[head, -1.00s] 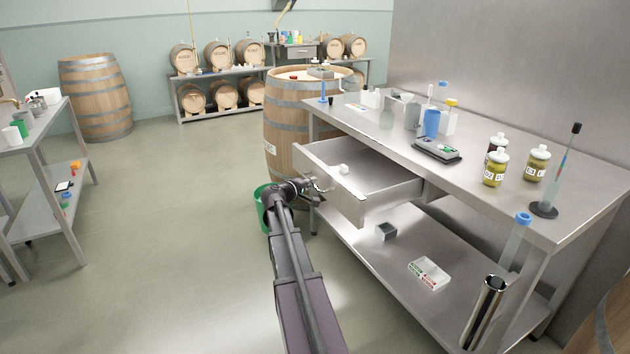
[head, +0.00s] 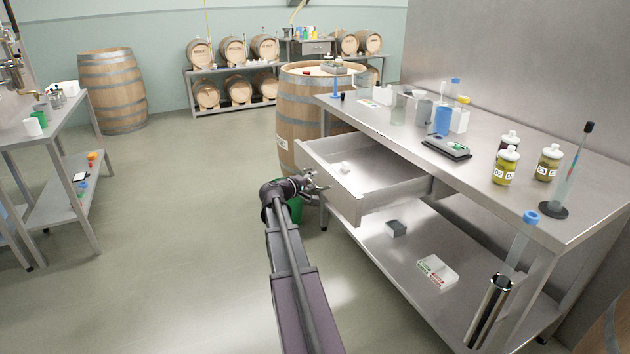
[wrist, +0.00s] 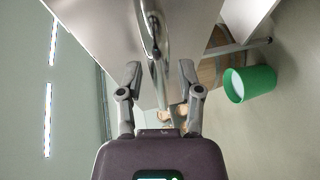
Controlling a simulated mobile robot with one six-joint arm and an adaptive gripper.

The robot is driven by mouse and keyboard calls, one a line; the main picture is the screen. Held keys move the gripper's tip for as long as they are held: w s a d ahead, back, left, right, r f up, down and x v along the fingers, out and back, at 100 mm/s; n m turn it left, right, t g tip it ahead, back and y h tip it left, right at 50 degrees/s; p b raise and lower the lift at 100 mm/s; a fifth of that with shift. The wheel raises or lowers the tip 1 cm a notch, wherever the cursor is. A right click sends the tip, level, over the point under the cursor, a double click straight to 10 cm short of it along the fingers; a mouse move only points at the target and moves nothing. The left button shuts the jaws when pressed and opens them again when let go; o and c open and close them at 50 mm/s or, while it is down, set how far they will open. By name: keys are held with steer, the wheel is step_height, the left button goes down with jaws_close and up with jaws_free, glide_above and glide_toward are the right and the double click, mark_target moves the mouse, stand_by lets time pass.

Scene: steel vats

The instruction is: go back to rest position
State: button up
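My gripper (head: 314,184) is in front of the pulled-out steel drawer (head: 400,187) of the workbench, at the left of its front panel. In the wrist view my gripper (wrist: 159,68) has its two fingers spread, with nothing held between them. The curved metal drawer handle (wrist: 153,40) lies ahead, between the lines of the fingers. Whether a fingertip touches it is unclear. My arm reaches forward from the bottom of the head view.
The steel workbench (head: 480,190) on the right carries jars, bottles and a scale. A green bin (wrist: 249,83) stands close by, partly hidden behind my wrist in the head view. A large barrel (head: 300,115) is behind the drawer. Open floor (head: 180,230) lies left.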

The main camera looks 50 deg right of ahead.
steer(key=shift+w, duration=0.1)
steer(key=shift+w, duration=0.15)
stand_by(0.3)
steer(key=shift+w, duration=0.1)
steer(key=a+f+y, duration=0.3)
steer(key=a+f, duration=0.1)
steer(key=a, duration=0.6)
steer(key=w+a+f+t+y, duration=0.1)
steer(key=a+f+y, duration=0.15)
steer(key=a, duration=0.75)
steer(key=a+f+y, duration=0.2)
steer(key=a+f, duration=0.2)
steer(key=a, duration=0.5)
steer(key=s+a+f+y, duration=0.2)
steer(key=s+a+y, duration=0.1)
steer(key=a, duration=0.7)
steer(key=s+a+f+n+g+y, duration=0.1)
steer(key=s+a+y, duration=0.25)
steer(key=a, duration=0.55)
steer(key=s+a+f+y, duration=0.2)
steer(key=s+a, duration=0.2)
steer(key=a, duration=0.6)
step_height(320, 180, up, 26)
steer(key=p, duration=2.6)
steer(key=shift+w+d+r, duration=0.2)
steer(key=shift+w+d, duration=0.1)
steer(key=shift+w, duration=0.1)
